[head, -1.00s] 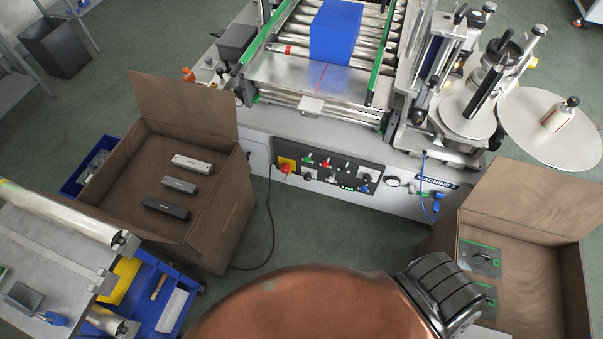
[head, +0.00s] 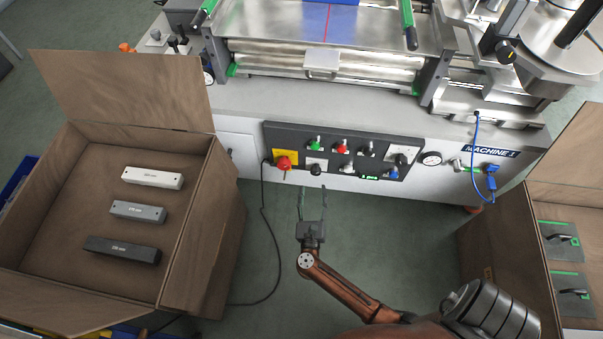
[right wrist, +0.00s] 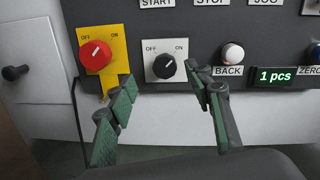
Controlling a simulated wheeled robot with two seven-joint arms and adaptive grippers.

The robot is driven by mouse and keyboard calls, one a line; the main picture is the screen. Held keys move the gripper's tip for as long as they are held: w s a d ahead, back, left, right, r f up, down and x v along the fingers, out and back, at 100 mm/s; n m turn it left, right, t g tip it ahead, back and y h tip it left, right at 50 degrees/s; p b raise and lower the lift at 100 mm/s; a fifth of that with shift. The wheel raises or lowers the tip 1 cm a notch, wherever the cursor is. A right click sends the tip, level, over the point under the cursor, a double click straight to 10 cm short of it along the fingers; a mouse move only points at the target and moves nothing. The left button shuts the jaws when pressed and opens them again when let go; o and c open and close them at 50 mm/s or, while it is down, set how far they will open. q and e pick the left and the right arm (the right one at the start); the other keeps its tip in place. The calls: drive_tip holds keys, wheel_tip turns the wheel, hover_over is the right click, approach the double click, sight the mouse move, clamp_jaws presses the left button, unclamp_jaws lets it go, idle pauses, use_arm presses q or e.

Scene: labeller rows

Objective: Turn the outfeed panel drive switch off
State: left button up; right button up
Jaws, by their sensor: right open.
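The dark control panel (head: 340,148) on the machine front carries two OFF/ON rotary switches. The black knob (right wrist: 165,67) sits on a white plate, its white mark pointing up and right, toward ON. It also shows in the head view (head: 315,169). The red knob (right wrist: 96,55) is on a yellow plate to its left, its mark also tilted up and right. No "drive" label is readable. My right gripper (head: 312,190) is open and empty just in front of and below the black knob; its fingers (right wrist: 162,83) flank that knob's column, apart from it. My left gripper is out of view.
Push buttons (head: 343,148) and a lit counter (right wrist: 276,76) are on the same panel. A box with several bars (head: 207,225) stands left, another box (head: 480,240) right. A black cable (head: 265,225) hangs below the panel. Open floor lies between the boxes.

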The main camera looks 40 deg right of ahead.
sight(315, 173)
drive_tip(key=w+d+m+b, duration=0.1)
drive_tip(key=w+d+m+g+b, duration=0.1)
drive_tip(key=w+d, duration=0.1)
drive_tip(key=w+d+m+b, duration=0.1)
drive_tip(key=d, duration=0.1)
drive_tip(key=shift+w+d+f+h, duration=0.15)
drive_tip(key=shift+w+f+h, duration=0.1)
drive_tip(key=shift+f+h, duration=0.15)
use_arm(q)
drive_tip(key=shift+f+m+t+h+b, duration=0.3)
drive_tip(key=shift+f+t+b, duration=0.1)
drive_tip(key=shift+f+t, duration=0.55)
use_arm(e)
drive_tip(key=shift+w+d+r, duration=0.15)
drive_tip(key=shift+w+d, duration=0.3)
drive_tip(key=shift+d, duration=0.05)
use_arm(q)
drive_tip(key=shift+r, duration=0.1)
use_arm(e)
drive_tip(key=shift+c, duration=0.6)
drive_tip(key=c, duration=1)
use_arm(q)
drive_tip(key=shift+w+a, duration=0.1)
use_arm(e)
drive_tip(key=shift+c, duration=0.2)
